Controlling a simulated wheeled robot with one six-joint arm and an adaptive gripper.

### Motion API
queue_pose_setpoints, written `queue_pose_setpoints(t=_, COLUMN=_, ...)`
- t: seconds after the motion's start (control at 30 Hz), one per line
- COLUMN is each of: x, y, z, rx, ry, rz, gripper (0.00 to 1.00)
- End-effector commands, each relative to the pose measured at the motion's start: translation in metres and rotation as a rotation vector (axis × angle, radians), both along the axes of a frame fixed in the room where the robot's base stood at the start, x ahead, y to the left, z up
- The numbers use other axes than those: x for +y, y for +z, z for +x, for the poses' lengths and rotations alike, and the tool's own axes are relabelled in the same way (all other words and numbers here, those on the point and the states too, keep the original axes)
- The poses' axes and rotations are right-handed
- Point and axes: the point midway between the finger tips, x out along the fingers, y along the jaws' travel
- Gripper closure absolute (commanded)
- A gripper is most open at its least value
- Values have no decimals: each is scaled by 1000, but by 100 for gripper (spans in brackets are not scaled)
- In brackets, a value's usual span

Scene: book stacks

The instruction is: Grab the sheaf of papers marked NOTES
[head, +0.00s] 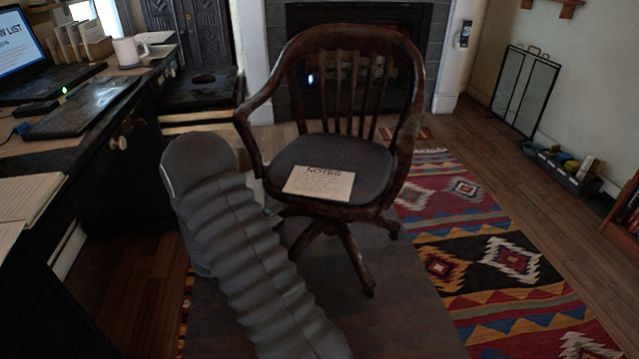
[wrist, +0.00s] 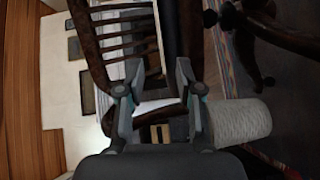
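The sheaf of papers marked NOTES (head: 318,184) lies flat on the dark seat of a wooden armchair (head: 350,38) in the head view. It is a cream sheet with black lettering and shows whole. My gripper is hidden in the head view behind the end of my grey ribbed arm, left of the chair. In the wrist view my gripper (wrist: 155,82) is open, its two grey fingers apart. The chair's slatted back (wrist: 92,45) shows beyond the fingers. Pale patches show between and beside them; I cannot tell whether any is the papers.
A dark desk (head: 95,100) runs along the left with a laptop (head: 20,45), a white mug (head: 127,52) and books. A patterned rug (head: 500,265) lies at right. A fire screen (head: 525,90) and a low bin (head: 567,172) stand by the right wall. Floor between is free.

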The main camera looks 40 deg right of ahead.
Motion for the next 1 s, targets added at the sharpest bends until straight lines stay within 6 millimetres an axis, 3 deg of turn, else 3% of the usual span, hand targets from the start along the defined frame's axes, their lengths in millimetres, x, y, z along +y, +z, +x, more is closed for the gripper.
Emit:
queue_pose_setpoints(t=0.1, x=-3, y=-9, z=-12, rx=66, ry=-52, rz=-53, gripper=65)
queue_pose_setpoints(t=0.27, x=-16, y=-10, z=-15, rx=88, ry=-74, rz=-73, gripper=65)
queue_pose_setpoints(t=0.63, x=-77, y=-10, z=-7, rx=86, ry=-72, rz=-72, gripper=65)
queue_pose_setpoints(t=1.0, x=-99, y=-8, z=-3, rx=85, ry=-69, rz=-71, gripper=65)
